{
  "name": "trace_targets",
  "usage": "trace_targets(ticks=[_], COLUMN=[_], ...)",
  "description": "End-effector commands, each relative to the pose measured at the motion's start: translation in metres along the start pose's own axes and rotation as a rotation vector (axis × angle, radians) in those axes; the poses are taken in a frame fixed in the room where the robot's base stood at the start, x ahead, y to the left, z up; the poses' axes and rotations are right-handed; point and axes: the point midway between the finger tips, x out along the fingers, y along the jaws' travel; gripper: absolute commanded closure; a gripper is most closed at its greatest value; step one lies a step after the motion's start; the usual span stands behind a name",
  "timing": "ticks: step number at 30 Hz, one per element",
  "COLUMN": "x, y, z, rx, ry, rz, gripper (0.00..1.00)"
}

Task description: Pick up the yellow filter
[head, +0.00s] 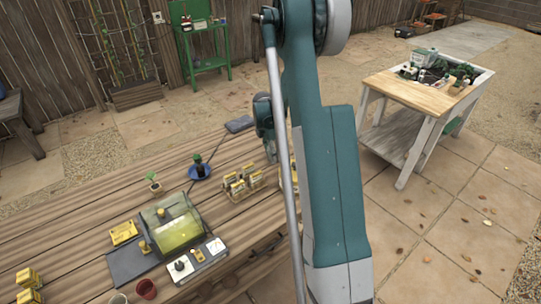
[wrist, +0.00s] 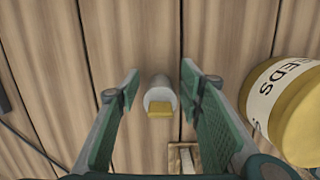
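A small pale grey cylinder with a yellow patch at its near end (wrist: 160,98), which may be the yellow filter, stands or lies on the wooden planks in the wrist view. My gripper (wrist: 160,78) is open, with one green finger on each side of it. A gap shows between the cylinder and each finger, so neither touches it. In the head view, my arm covers part of the table, and I cannot pick out the cylinder there.
A small wooden piece (wrist: 183,158) lies below the cylinder.

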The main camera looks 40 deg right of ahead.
Motion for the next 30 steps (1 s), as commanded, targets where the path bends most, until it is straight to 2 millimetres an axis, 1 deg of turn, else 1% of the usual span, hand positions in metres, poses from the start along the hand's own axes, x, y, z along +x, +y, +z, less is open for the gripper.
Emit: trace_targets(ticks=[16, 17, 22, 23, 30], x=[0.0007, 0.0007, 0.0006, 0.0006, 0.0006], y=[-0.0002, -0.0002, -0.0002, -0.0002, -0.0002], z=[0.0001, 0.0001, 0.0001, 0.0001, 0.0001], rx=[0.000, 0.000, 0.000, 0.000, 0.000], ry=[0.000, 0.000, 0.000, 0.000, 0.000], rz=[0.000, 0.000, 0.000, 0.000, 0.000], gripper=[0.63, 0.65, 0.88, 0.90, 0.90])
